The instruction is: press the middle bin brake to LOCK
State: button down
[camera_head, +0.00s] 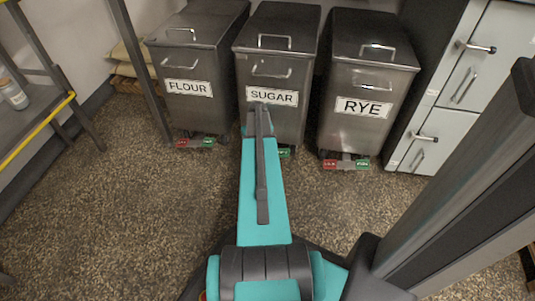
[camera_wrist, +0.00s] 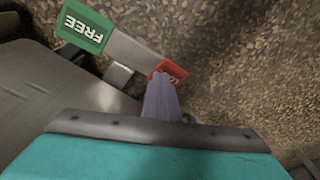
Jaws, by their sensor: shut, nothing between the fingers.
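The middle bin (camera_head: 276,50) is a grey metal bin labelled SUGAR, standing between two like it. Its brake is a grey bar (camera_wrist: 132,52) with a green FREE pad (camera_wrist: 84,27) at one end and a red pad (camera_wrist: 173,70) at the other. In the head view only the green pad (camera_head: 285,152) shows; my arm hides the red one. My gripper (camera_wrist: 160,80) is shut and empty, its fingertips at the red pad and covering part of it. I cannot tell whether they touch it or how the bar is tilted.
The FLOUR bin (camera_head: 190,65) stands left and the RYE bin (camera_head: 365,75) right, each with its own red and green pedal. A grey cabinet (camera_head: 470,80) is at the right and a yellow-edged shelf (camera_head: 38,132) at the left. The speckled floor (camera_head: 130,220) in front is clear.

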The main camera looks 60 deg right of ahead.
notch_tip(320, 180, up, 7)
jog(key=p, duration=0.5)
dwell(0.6)
jog(key=shift+w, duration=0.1)
dwell(0.4)
jog(key=w+a+r+n+y+p, duration=0.1)
jog(key=w+a+r+n+p, duration=0.1)
jog(key=w+a+p, duration=0.45)
jog(key=w+a+r+n+p, duration=0.1)
jog(key=w+a+p, duration=0.3)
jog(key=a, duration=0.6)
jog(key=a+r+n+g+y+p, duration=0.1)
jog(key=a+r+n+g+p, duration=0.15)
jog(key=a+p, duration=1.2)
jog(key=s+a+r+n+g+p, duration=0.1)
jog(key=s+a+r+n+p, duration=0.2)
jog(key=a, duration=0.8)
jog(key=s+a+r+g, duration=0.15)
jog(key=s+a, duration=0.35)
jog(key=a, duration=0.5)
jog(key=s+a+r+g+p, duration=0.1)
jog(key=s+a+r+p, duration=0.1)
jog(key=s, duration=0.5)
jog(key=s+a+r+p, duration=0.2)
jog(key=s+a+r, duration=0.2)
jog(key=s, duration=0.3)
jog(key=shift+a+g+h+p, duration=0.15)
jog(key=shift+g+h+p, duration=0.2)
jog(key=shift+g+h, duration=0.05)
